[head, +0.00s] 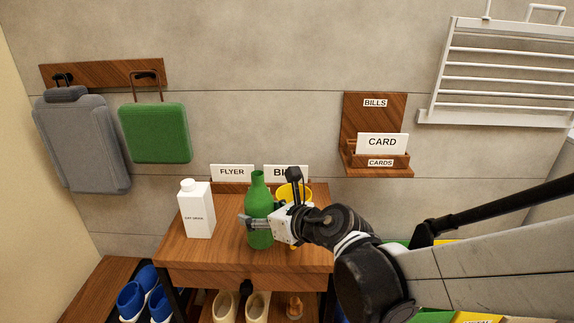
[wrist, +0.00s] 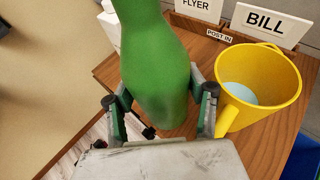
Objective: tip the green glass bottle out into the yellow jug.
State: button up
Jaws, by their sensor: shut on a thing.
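The green glass bottle (head: 258,182) is upright in the head view, above or on the wooden table top; I cannot tell whether its base touches the wood. My gripper (head: 262,222) is shut around the bottle's body from the right. In the wrist view the bottle (wrist: 155,70) stands between the two fingers of my gripper (wrist: 160,105). The yellow jug (wrist: 262,85) stands on the table just right of the bottle, with something pale blue inside it. In the head view the jug (head: 290,192) is partly hidden behind my gripper.
A white carton (head: 196,210) stands on the table (head: 185,255) left of the bottle. Cards marked FLYER (head: 232,172) and BILL (wrist: 265,24) stand at the table's back. A wooden card holder (head: 373,170) hangs on the wall. Shoes (head: 258,305) sit below the table.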

aim_at(253, 207)
jog(key=shift+d+r+m+g+y+p, duration=0.1)
jog(key=shift+r+m+g+y+p, duration=0.25)
jog(key=shift+r+m+p, duration=0.55)
jog(key=shift+b, duration=0.35)
jog(key=shift+m+y, duration=0.35)
jog(key=shift+m, duration=0.15)
jog(key=shift+w+r+m+g+p, duration=0.1)
jog(key=shift+r+m+g+p, duration=0.2)
jog(key=shift+r, duration=0.2)
jog(key=shift+w+d+r+m+g+y+p, duration=0.1)
jog(key=shift+r+m+g+y+p, duration=0.1)
jog(key=shift+r+m+y, duration=0.2)
jog(key=shift+w+d+r+m+g+y+p, duration=0.1)
jog(key=shift+r+m+y+p, duration=0.05)
jog(key=shift+r+m+y, duration=0.2)
jog(key=shift+s+a+f+m+y+b, duration=0.15)
jog(key=shift+f+m+y+b, duration=0.05)
jog(key=shift+f+m+b, duration=0.3)
jog(key=shift+s+a+f+m+y+b, duration=0.15)
jog(key=shift+f+m+b, duration=0.1)
jog(key=shift+f+b, duration=0.25)
jog(key=shift+s+a+r+m+g+y, duration=0.2)
jog(key=shift+s+a+m+g+y, duration=0.1)
jog(key=shift+m, duration=0.2)
jog(key=shift+s+a+f+m+y+b, duration=0.1)
jog(key=shift+f+m+y+b, duration=0.1)
jog(key=shift+f+m+b, duration=0.35)
jog(key=shift+s+a+f+m+y+b, duration=0.1)
jog(key=shift+f+m+y+b, duration=0.15)
jog(key=shift+b, duration=0.45)
